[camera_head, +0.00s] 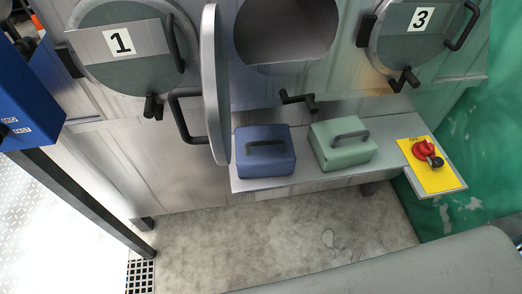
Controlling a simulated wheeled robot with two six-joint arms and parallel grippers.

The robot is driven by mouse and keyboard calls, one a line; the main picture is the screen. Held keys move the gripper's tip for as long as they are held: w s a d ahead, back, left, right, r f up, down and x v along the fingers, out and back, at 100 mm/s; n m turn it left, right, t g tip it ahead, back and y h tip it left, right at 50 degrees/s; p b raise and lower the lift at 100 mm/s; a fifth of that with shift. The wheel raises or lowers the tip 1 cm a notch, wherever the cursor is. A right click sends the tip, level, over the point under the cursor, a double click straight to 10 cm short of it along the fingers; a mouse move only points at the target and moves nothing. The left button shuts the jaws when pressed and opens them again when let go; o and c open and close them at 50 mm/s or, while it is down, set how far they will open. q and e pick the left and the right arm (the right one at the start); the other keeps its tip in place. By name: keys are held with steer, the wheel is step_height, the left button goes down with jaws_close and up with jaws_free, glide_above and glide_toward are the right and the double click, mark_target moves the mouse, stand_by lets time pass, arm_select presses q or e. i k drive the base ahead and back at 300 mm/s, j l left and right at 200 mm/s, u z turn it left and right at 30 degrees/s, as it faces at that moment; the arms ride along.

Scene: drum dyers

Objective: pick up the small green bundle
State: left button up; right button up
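The small green bundle (342,146) is a pale green block with a dark handle on top. It sits upright on the grey shelf (310,180) below the drums, right of a blue bundle (265,152) of similar shape. Nothing touches its handle. Neither of my grippers shows in the head view, so I cannot see whether they are open or shut.
The middle drum opening (287,32) is uncovered, its door (213,85) swung out at the left. Drum doors 1 (121,65) and 3 (408,48) look closed. A red switch on a yellow plate (432,178) sits at the shelf's right. The concrete floor (270,240) in front is clear.

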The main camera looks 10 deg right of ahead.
mark_target(345, 142)
steer(key=l+z, duration=0.1)
steer(key=z, duration=0.95)
steer(key=i+l+u, duration=0.15)
steer(key=l+u, duration=0.2)
steer(key=i+l+u, duration=0.1)
steer(key=l+u, duration=0.2)
steer(key=l, duration=0.3)
steer(key=l+u, duration=0.35)
steer(key=l, duration=0.15)
